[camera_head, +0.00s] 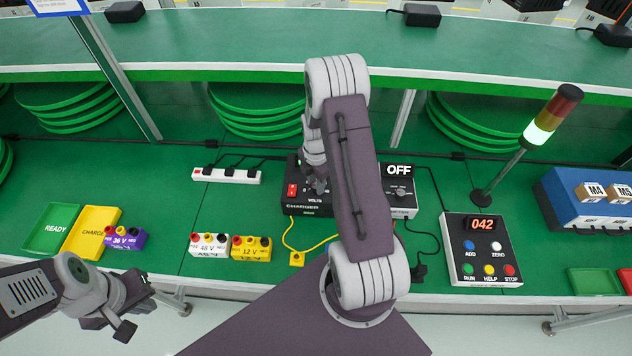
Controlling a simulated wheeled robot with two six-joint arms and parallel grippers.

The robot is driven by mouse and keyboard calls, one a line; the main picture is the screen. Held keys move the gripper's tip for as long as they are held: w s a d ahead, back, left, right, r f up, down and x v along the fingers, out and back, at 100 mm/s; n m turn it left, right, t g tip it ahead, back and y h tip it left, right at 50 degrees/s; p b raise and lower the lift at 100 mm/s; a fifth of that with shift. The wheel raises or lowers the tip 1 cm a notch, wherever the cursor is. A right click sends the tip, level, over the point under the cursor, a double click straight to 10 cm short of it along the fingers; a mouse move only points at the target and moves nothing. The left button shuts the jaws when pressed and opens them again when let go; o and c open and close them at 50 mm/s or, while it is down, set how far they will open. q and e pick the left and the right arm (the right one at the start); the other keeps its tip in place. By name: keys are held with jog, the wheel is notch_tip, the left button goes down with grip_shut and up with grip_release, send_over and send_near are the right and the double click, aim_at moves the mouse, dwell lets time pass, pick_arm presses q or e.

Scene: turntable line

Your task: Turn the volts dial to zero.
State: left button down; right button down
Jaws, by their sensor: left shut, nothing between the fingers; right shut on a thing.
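The black charger (296,207) stands on the green bench, with a red switch (292,190) on its left and the word VOLTS on its front. My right arm reaches over it from above and hides its right part. My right gripper (318,186) is shut at the charger's top face, just above the VOLTS lettering, on the volts dial. The gripper covers the dial, so its pointer and setting cannot be read. My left gripper (130,318) is shut and empty, low at the left, off the bench's front edge and away from the charger.
A meter box reading OFF (399,170) stands right of the charger, partly behind my arm. Yellow (252,246), white (209,243) and purple (124,238) battery blocks sit left. A button panel (482,252) and a lamp post (497,178) stand right. Cables lie around the charger.

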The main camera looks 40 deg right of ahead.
jog(key=shift+n, duration=0.5)
jog(key=c, duration=1)
grip_release()
jog(key=shift+c, duration=0.2)
jog(key=shift+r, duration=0.1)
notch_tip(320, 180, up, 9)
jog(key=shift+b, duration=0.3)
